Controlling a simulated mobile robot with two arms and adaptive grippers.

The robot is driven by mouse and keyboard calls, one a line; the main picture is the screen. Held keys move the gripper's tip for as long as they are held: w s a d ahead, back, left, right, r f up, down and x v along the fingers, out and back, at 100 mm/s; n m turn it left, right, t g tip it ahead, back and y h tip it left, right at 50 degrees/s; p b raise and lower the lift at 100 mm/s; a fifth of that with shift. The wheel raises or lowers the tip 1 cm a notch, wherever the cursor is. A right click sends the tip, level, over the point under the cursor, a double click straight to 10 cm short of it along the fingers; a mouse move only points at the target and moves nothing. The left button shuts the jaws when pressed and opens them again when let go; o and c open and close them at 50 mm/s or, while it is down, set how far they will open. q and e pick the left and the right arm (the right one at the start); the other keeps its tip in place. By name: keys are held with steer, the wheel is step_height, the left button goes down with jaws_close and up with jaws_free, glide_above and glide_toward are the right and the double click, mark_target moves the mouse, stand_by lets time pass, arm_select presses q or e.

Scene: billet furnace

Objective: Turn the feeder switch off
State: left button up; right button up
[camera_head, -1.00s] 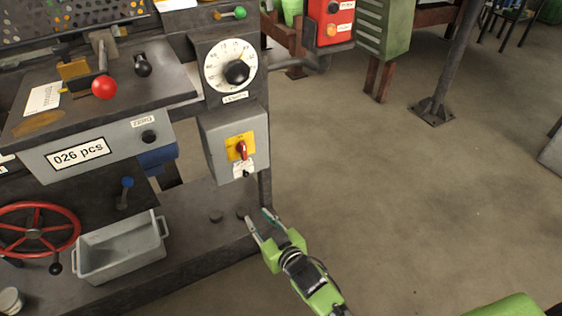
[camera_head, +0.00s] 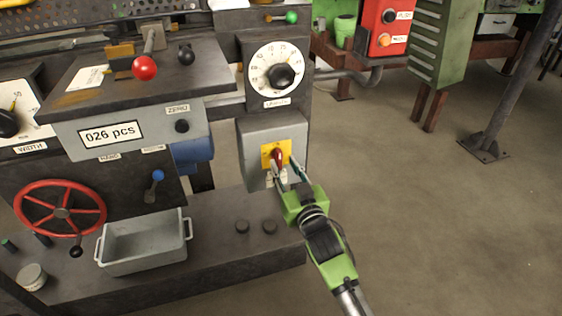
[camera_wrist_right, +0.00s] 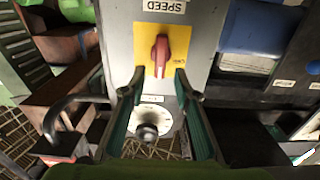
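The red rotary switch (camera_head: 277,158) sits on a yellow plate on a grey box at the right end of the machine. Its handle points up and down. It also shows in the right wrist view (camera_wrist_right: 159,52), upside down, with a label beside its plate. My right gripper (camera_head: 288,172) is open, just in front of the switch. In the wrist view its two fingertips (camera_wrist_right: 159,77) are spread to either side of the handle's line, a little short of it; contact cannot be seen. My left gripper is out of view.
A numbered dial (camera_head: 277,68) is above the switch box. A red-knobbed lever (camera_head: 145,68), red handwheel (camera_head: 60,208) and grey bin (camera_head: 145,243) are to the left. A red button box (camera_head: 384,28) stands behind at right. The floor at right is clear.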

mark_target(280, 158)
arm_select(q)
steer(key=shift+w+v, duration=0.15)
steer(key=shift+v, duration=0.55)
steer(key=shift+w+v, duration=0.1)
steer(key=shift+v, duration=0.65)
arm_select(e)
steer(key=shift+x, duration=1.85)
jaws_close()
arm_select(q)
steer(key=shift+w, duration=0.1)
